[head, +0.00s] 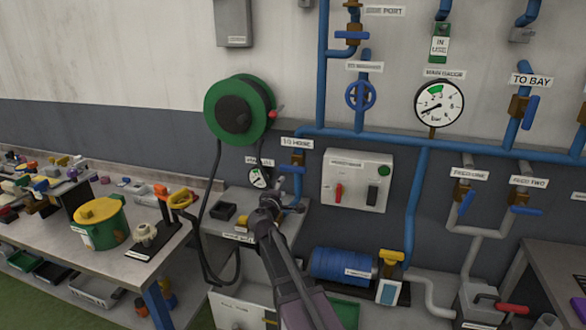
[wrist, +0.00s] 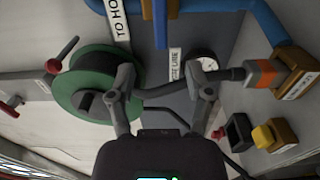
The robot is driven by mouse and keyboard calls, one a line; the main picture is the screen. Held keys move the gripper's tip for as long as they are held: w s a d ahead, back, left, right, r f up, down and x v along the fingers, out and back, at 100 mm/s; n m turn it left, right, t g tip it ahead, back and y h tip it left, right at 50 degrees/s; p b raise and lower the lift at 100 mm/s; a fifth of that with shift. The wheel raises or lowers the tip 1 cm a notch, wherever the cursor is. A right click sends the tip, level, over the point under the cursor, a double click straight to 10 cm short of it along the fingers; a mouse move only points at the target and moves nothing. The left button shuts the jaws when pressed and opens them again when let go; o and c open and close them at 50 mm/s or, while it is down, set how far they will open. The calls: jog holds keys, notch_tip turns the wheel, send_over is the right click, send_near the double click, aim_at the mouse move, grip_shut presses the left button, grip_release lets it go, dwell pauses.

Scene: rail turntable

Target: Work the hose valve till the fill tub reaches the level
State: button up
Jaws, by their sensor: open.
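The hose valve, a brown body with a blue handle (head: 291,170), sits on the wall pipe under the TO HOSE label. Its blue handle (wrist: 161,22) also shows at the top of the wrist view. A small hose gauge (head: 258,178) is left of it, seen also in the wrist view (wrist: 204,60). My gripper (head: 284,203) is in front of and below the valve, open and empty, its fingers (wrist: 163,82) spread apart; its gap to the wall is unclear. A pale tub (head: 240,309) with a label stands low at the bottom; its water level cannot be made out.
A green hose reel (head: 258,88) hangs on the wall at left, its dark hose drooping. A cluttered bench (head: 150,255) fills the left. A switch panel (head: 357,180) and blue motor (head: 340,264) are at right. An orange-banded fitting (wrist: 261,73) is close to my right finger in the wrist view.

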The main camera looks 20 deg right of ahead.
aim_at(292, 170)
jog(key=shift+w+d, duration=0.1)
jog(key=x, duration=1.3)
jog(key=shift+w+d, duration=0.2)
jog(key=shift+c, duration=0.2)
grip_shut()
